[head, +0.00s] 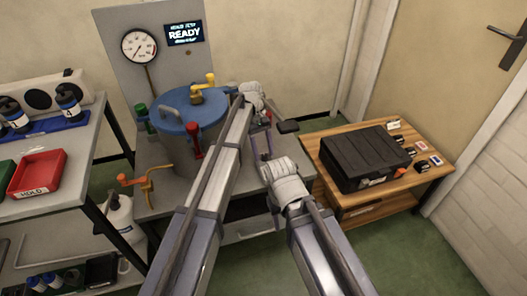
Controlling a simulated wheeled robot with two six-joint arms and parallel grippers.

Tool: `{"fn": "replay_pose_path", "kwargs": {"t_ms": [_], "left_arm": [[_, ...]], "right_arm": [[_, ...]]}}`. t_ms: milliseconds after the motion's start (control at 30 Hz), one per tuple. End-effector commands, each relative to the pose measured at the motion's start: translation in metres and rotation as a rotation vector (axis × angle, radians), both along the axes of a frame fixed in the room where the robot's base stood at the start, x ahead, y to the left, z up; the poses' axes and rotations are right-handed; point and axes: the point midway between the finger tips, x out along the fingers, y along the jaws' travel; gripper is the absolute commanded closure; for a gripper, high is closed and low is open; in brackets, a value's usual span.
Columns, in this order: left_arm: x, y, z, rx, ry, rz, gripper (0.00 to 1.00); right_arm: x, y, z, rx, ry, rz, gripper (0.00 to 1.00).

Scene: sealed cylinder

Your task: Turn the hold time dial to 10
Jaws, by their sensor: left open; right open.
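I cannot pick out a hold time dial with its markings. A small knob-like spot (188,52) sits on the grey back panel (115,25), under a display (184,33) that reads READY. A round white gauge (139,46) is left of the display. A blue-lidded cylinder vessel (175,135) stands on the bench before the panel. My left gripper (262,147) is open, right of the vessel and apart from the panel. My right gripper (275,203) is open, lower and nearer, mostly hidden by its wrist. Neither visibly holds anything.
Coloured handles, including a red one (193,140), surround the vessel. An orange crank (135,181) is at the bench's left. A shelf with a red HOLD tray (38,172) stands left. A wooden table (350,208) with a black case (362,157) stands right. My arms cover the bench's middle.

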Motion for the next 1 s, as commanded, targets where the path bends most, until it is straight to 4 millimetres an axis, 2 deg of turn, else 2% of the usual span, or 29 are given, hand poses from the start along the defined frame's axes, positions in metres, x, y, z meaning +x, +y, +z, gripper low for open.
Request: {"fn": "replay_pose_path", "kwargs": {"t_ms": [600,1000], "left_arm": [[0.024,0.013,0.068,0.0,0.0,0.001,0.39],[0.025,0.014,0.07,0.0,0.0,0.0,0.39]], "right_arm": [[0.0,0.0,0.068,0.0,0.0,0.0,0.5],[0.0,0.0,0.07,0.0,0.0,0.0,0.5]]}}
